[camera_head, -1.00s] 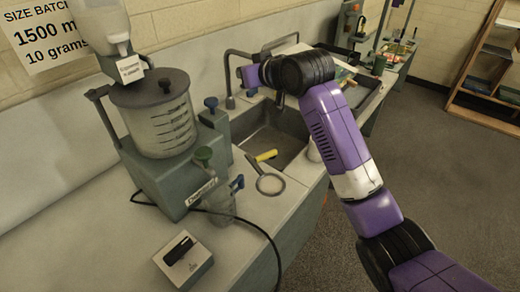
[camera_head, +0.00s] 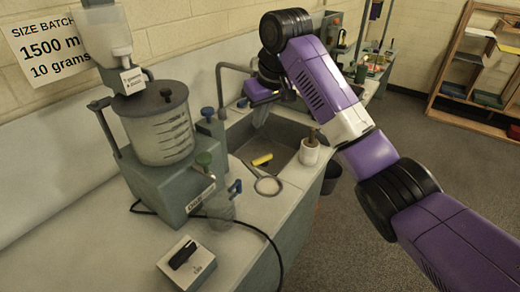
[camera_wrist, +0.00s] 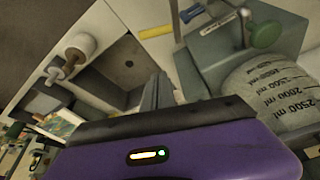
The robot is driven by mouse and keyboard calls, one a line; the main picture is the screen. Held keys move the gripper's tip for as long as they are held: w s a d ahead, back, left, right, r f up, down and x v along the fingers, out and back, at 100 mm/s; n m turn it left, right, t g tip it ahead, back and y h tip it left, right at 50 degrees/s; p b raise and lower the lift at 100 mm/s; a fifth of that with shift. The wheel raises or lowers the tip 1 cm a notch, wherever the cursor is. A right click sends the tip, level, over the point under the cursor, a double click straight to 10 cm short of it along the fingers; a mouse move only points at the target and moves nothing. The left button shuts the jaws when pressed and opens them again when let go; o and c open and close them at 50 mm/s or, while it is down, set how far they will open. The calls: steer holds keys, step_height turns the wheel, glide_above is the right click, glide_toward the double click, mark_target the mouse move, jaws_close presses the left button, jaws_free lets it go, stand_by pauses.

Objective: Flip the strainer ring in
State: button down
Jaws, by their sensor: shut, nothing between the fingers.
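The strainer ring (camera_head: 257,179), a thin grey hoop on a short arm, lies roughly flat at the counter-side rim of the sink (camera_head: 290,165) in the head view. I cannot make it out in the wrist view. My gripper (camera_head: 261,115) is shut and empty, pointing down above the far part of the sink, beyond the ring and apart from it. In the wrist view its grey fingers (camera_wrist: 157,93) show against the basin. A yellow cylinder (camera_head: 262,160) lies near the ring's arm at the sink; it also shows in the wrist view (camera_wrist: 156,31).
A grey dispenser with a marked clear vessel (camera_head: 160,135) stands left of the sink. A clear jug (camera_head: 219,207) and a switch box (camera_head: 187,262) with a black cable are on the counter. A white pot (camera_head: 310,152) stands at the sink's right edge.

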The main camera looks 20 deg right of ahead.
steer(key=shift+f, duration=0.1)
step_height(320, 180, down, 10)
steer(key=p, duration=0.3)
steer(key=shift+s+p, duration=0.25)
steer(key=shift+p, duration=0.1)
stand_by(0.7)
